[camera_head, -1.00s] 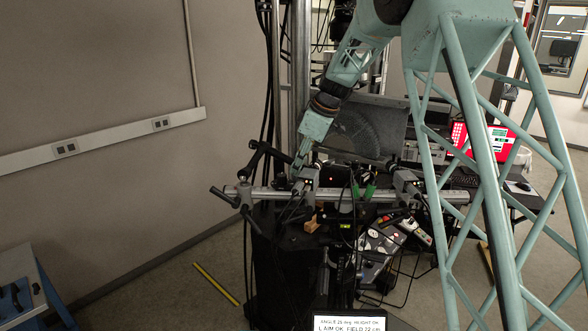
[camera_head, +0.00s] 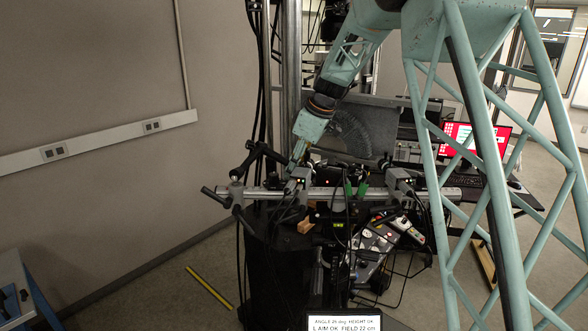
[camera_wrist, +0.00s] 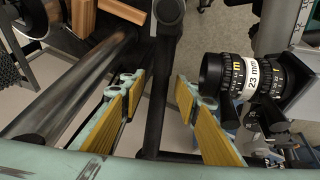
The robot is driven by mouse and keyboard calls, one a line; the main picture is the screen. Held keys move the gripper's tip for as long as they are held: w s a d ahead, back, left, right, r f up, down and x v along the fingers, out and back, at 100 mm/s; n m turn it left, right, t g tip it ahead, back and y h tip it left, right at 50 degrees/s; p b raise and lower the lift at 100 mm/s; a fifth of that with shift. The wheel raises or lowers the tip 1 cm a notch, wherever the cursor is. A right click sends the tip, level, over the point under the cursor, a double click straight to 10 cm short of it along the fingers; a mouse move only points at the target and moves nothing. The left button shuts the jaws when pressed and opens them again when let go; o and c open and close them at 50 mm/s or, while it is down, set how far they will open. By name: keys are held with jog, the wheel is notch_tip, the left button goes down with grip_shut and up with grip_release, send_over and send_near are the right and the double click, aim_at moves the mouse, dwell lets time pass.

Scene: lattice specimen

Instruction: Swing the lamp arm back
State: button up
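In the head view a black jointed arm (camera_head: 262,152), which looks like the lamp arm, rises above the left part of a silver rail (camera_head: 330,194). My gripper (camera_head: 291,184) points down at the rail beside a small camera there. In the wrist view my gripper (camera_wrist: 154,84) is open, its two yellow-padded fingers apart. A black bar (camera_wrist: 156,100) runs between the fingers, with gaps on both sides. I cannot tell whether it is part of the lamp arm.
A lens marked 23 mm (camera_wrist: 245,78) is close to the right finger in the wrist view. The silver rail (camera_wrist: 75,95) passes left of the fingers. Cables hang around the rail. A sign (camera_head: 344,323) reads L AIM OK, FIELD 22 cm. Floor at lower left is mostly clear.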

jog(key=shift+r, duration=0.15)
jog(key=shift+v, duration=2.9)
jog(key=shift+d+r, duration=0.1)
jog(key=v, duration=1.1)
jog(key=shift+s+r, duration=0.25)
jog(key=shift+r, duration=0.05)
jog(key=shift+d, duration=0.1)
